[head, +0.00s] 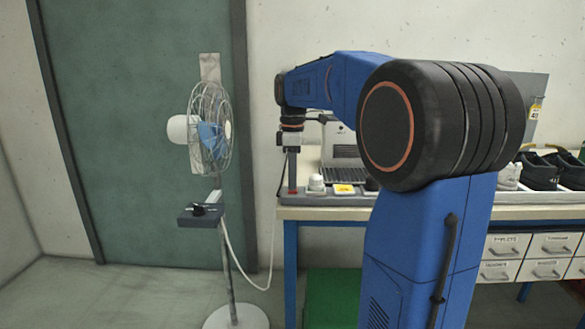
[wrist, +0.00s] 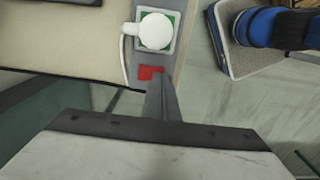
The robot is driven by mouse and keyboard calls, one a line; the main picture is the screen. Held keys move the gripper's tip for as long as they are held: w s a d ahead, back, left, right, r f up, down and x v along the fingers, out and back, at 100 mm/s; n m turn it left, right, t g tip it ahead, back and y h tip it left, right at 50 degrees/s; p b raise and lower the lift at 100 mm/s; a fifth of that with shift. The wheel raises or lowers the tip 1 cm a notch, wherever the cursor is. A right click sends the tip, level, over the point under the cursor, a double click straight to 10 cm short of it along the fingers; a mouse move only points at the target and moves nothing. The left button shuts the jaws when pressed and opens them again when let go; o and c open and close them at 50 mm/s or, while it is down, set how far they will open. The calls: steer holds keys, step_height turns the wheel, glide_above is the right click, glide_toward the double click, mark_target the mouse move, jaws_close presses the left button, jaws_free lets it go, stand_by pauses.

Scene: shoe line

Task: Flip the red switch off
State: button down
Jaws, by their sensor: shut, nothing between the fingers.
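The red switch (wrist: 150,72) is a small red rectangle at the end of the grey power strip (wrist: 172,60), beyond a socket holding a white plug (wrist: 155,30). My gripper (wrist: 158,82) is shut and empty. Its fingertips are right at the red switch and overlap its right edge in the wrist view. I cannot tell whether they touch it or which way it is set. In the head view my gripper (head: 292,188) points straight down at the strip's left end, and the switch is mostly hidden behind it.
A white plug (head: 316,182) and a yellow socket (head: 343,189) sit to the right along the strip. A fan (head: 210,130) with a control box (head: 201,212) stands left of the table. Shoes (head: 540,170) are at the right.

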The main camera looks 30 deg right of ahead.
steer(key=shift+f, duration=0.3)
steer(key=shift+f, duration=0.1)
stand_by(0.3)
steer(key=shift+w+d+r, duration=0.3)
steer(key=shift+w+d, duration=0.1)
steer(key=shift+w, duration=0.2)
steer(key=shift+a+r, duration=0.1)
steer(key=shift+r, duration=0.2)
step_height(320, 180, up, 13)
steer(key=s+a, duration=0.1)
steer(key=s, duration=0.1)
stand_by(0.4)
